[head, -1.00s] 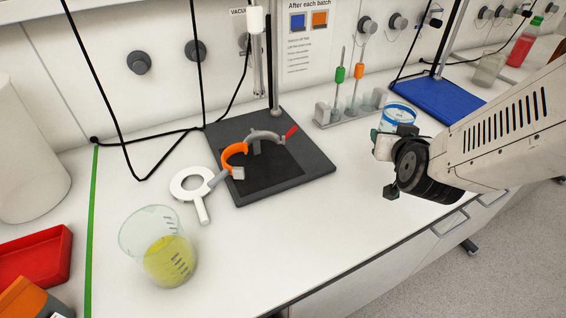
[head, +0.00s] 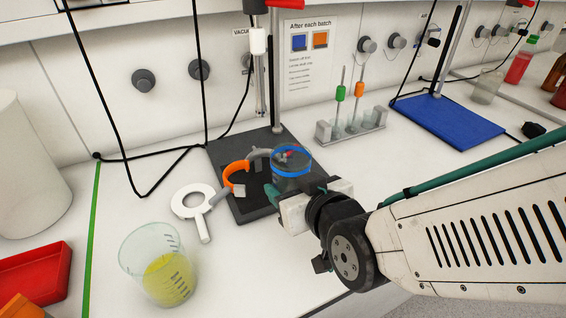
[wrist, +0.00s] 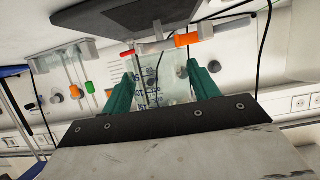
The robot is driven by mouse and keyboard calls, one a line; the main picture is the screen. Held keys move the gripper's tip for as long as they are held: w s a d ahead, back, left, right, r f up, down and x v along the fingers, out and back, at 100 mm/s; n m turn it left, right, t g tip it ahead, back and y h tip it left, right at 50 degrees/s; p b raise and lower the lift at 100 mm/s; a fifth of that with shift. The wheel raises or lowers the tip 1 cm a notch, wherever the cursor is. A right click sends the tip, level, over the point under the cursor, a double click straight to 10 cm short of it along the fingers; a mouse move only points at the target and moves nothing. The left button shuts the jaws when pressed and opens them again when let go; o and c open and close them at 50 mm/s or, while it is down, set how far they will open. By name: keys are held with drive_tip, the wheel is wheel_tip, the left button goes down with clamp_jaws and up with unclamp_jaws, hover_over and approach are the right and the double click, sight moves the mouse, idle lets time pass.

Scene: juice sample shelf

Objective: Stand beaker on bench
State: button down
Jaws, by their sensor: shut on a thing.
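My gripper (head: 285,195) is shut on a clear beaker with a blue band (head: 291,172), held over the right part of the dark stand base (head: 258,208). In the wrist view, the green fingers sit on both sides of this beaker (wrist: 158,82), and dark graduation marks show on its wall. Whether it holds liquid is unclear. It hides part of the clamp with the orange jaw (head: 234,174). A second, larger clear beaker with yellow liquid (head: 158,268) stands upright on the white bench (head: 120,205) at front left, apart from my gripper.
A white ring with a handle (head: 193,202) lies left of the stand base. A rack with green and orange pieces (head: 350,128) and a blue mat (head: 446,121) are to the right. A red tray (head: 35,278) is at far left. Free bench lies below the base.

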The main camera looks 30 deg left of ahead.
hover_over(265, 182)
drive_tip(key=s+d, duration=0.2)
drive_tip(key=f, duration=0.5)
drive_tip(key=shift+w+d+f, duration=0.1)
drive_tip(key=shift+w+f, duration=0.1)
drive_tip(key=shift+f, duration=0.2)
drive_tip(key=shift+w+a+f, duration=0.55)
drive_tip(key=shift+a+f, duration=0.15)
drive_tip(key=shift+a, duration=0.05)
drive_tip(key=shift+w+a, duration=0.25)
drive_tip(key=shift+c, duration=2)
unclamp_jaws()
drive_tip(key=shift+a, duration=0.1)
drive_tip(key=shift+f, duration=0.1)
drive_tip(key=shift+f, duration=0.15)
drive_tip(key=v, duration=0.8)
